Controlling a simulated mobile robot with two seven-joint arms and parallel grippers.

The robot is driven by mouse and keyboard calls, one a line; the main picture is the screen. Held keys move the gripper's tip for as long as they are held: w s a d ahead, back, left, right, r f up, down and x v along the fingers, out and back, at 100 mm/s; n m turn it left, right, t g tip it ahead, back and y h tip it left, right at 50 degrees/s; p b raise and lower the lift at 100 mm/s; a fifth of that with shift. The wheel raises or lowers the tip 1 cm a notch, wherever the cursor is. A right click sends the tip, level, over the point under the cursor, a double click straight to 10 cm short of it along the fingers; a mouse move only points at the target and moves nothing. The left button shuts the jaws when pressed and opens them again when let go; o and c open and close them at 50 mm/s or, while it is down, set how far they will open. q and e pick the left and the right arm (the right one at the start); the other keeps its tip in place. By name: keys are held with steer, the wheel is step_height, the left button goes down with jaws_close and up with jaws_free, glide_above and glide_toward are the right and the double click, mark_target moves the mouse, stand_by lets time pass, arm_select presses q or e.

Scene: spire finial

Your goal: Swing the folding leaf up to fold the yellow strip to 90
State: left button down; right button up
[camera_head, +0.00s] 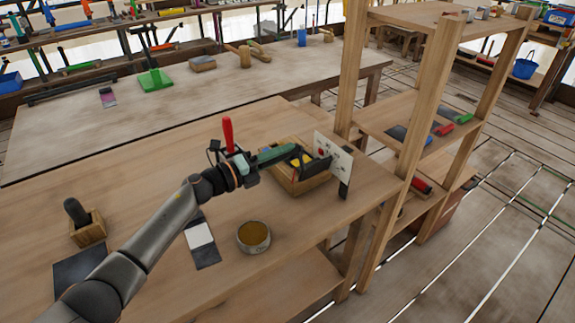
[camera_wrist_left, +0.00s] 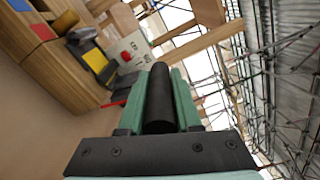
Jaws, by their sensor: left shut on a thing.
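The bending device has a wooden box-like base (camera_head: 297,184) on the workbench, with dark parts on top. The yellow strip (camera_head: 303,160) lies on the dark top, partly hidden by my gripper; it shows again in the left wrist view (camera_wrist_left: 96,60). My left gripper (camera_head: 284,151), with teal fingers, reaches over the device from the left. In the left wrist view it is shut on a black cylindrical grip (camera_wrist_left: 159,98), which lies lengthwise between the fingers. The folding leaf itself is hard to make out. My right gripper is not in view.
A white panel with red marks (camera_head: 334,155) stands upright just right of the device. A red upright handle (camera_head: 228,134) shows beside my wrist. A round tin (camera_head: 254,237) and a wooden block with a black handle (camera_head: 86,226) stand nearer. A wooden shelf (camera_head: 400,125) rises at right.

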arm_select(q)
steer(key=shift+w+a+n+b, duration=0.25)
steer(key=shift+w+a+n, duration=0.2)
steer(key=shift+w+n, duration=0.2)
steer(key=shift+w+a+n+b, duration=0.25)
steer(key=shift+w+a+n, duration=0.2)
steer(key=shift+n, duration=0.3)
steer(key=shift+f, duration=0.1)
steer(key=c, duration=0.6)
jaws_free()
steer(key=shift+d+f, duration=0.1)
steer(key=shift+s, duration=0.1)
steer(key=v, duration=1.2)
steer(key=shift+s, duration=0.1)
